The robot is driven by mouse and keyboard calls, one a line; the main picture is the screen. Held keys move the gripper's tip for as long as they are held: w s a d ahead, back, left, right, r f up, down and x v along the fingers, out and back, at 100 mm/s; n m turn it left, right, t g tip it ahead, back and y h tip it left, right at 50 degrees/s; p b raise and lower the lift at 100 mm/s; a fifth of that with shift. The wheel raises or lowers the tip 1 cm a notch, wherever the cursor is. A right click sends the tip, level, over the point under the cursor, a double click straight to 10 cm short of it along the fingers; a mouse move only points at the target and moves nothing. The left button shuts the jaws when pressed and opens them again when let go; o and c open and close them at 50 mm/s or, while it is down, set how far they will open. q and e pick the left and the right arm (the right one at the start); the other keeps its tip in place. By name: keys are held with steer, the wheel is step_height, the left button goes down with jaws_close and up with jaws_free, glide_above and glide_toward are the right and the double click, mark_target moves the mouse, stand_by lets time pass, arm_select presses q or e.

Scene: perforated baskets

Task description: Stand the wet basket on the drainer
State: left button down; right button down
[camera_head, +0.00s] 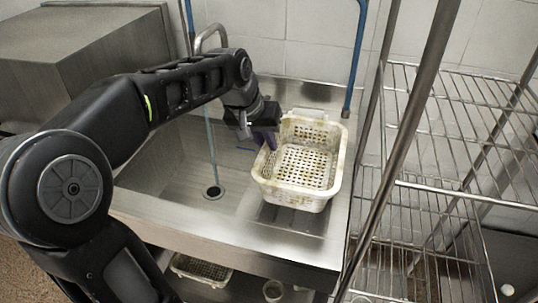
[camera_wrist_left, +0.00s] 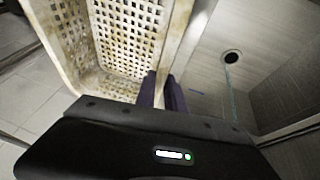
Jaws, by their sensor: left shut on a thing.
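The basket (camera_head: 303,190) is off-white, perforated and stained. It is upright over the right part of the steel sink unit; whether its base touches the metal I cannot tell. My left gripper (camera_head: 266,140) is shut on the basket's left rim. In the left wrist view, the purple-grey fingers (camera_wrist_left: 162,92) meet the rim of the basket (camera_wrist_left: 125,35), and its hole grid fills the upper left. The drainer (camera_head: 285,218) is the steel surface at the right of the bowl, partly hidden under the basket. My right gripper is not in view.
The sink bowl (camera_head: 175,170) has a drain hole (camera_head: 213,191), with a thin bluish stream from the tap (camera_head: 208,36) above it. A wire shelf rack (camera_head: 450,195) with steel posts stands close on the right. Another basket (camera_head: 200,270) sits below the sink. A blue pipe (camera_head: 357,55) runs behind.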

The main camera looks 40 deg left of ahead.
arm_select(q)
steer(key=shift+f, duration=1.95)
steer(key=c, duration=1.4)
jaws_free()
steer(key=shift+r, duration=0.2)
steer(key=v, duration=1.2)
steer(key=shift+f, duration=0.15)
